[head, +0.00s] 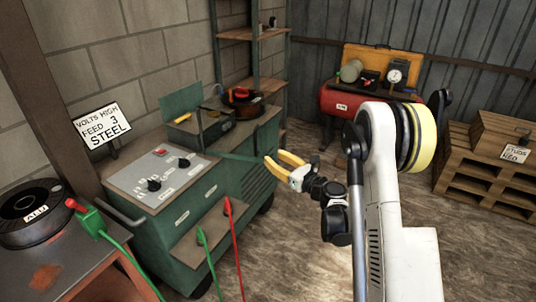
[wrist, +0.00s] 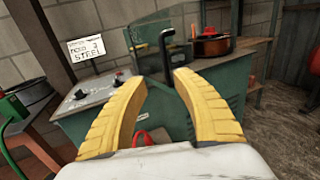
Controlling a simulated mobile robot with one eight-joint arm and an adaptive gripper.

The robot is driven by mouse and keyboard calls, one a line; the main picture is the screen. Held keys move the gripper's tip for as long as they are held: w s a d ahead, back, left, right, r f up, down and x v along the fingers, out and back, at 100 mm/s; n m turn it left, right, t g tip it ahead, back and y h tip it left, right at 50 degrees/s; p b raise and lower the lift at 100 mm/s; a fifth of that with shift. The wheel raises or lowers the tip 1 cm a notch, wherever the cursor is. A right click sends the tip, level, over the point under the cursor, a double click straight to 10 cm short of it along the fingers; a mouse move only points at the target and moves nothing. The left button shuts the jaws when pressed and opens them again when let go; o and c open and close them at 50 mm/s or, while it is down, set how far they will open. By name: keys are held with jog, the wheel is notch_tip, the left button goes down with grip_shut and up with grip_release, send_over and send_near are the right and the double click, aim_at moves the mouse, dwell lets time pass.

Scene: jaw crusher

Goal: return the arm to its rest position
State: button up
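My gripper (head: 287,164) has yellow fingers and hangs in the air in front of the green welding machine (head: 232,172), left of my white arm. In the wrist view my gripper (wrist: 160,95) shows its two fingers spread apart with nothing between them. Behind the gap stand the green machine (wrist: 205,95) and a black upright handle or bar (wrist: 167,52). My arm is bent in the middle of the head view and hides part of the floor and the back wall.
A sign (head: 102,125) reads volts high, feed 3, steel. A black spool marked ALU (head: 37,213) sits on a side table at left. A red compressor (head: 345,104) and wooden crates (head: 487,172) stand behind. Red and green cables hang at the machine's front.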

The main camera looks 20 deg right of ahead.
jog(key=shift+s, duration=0.1)
dwell(0.3)
jog(key=d+r+m+t+h, duration=0.3)
jog(key=r+m+h, duration=0.2)
jog(key=r+m, duration=0.9)
jog(key=s+d+r+m+g+h, duration=0.2)
jog(key=s+r+m+h, duration=0.5)
jog(key=m, duration=0.3)
jog(key=s+a+f+m+g+y, duration=0.1)
jog(key=s+a+f+m+g, duration=0.2)
jog(key=s, duration=0.7)
jog(key=s+a+f+m+g+y, duration=0.2)
jog(key=s+a+f+m+g, duration=0.2)
jog(key=s+m, duration=0.4)
jog(key=s+a+f+m+g+y, duration=0.2)
jog(key=s+a+f+m+g, duration=0.1)
jog(key=s, duration=0.9)
notch_tip(320, 180, down, 3)
jog(key=a+m, duration=0.1)
jog(key=m, duration=0.1)
jog(key=shift+a+m+g, duration=0.3)
jog(key=shift+a, duration=0.05)
jog(key=shift+r, duration=0.1)
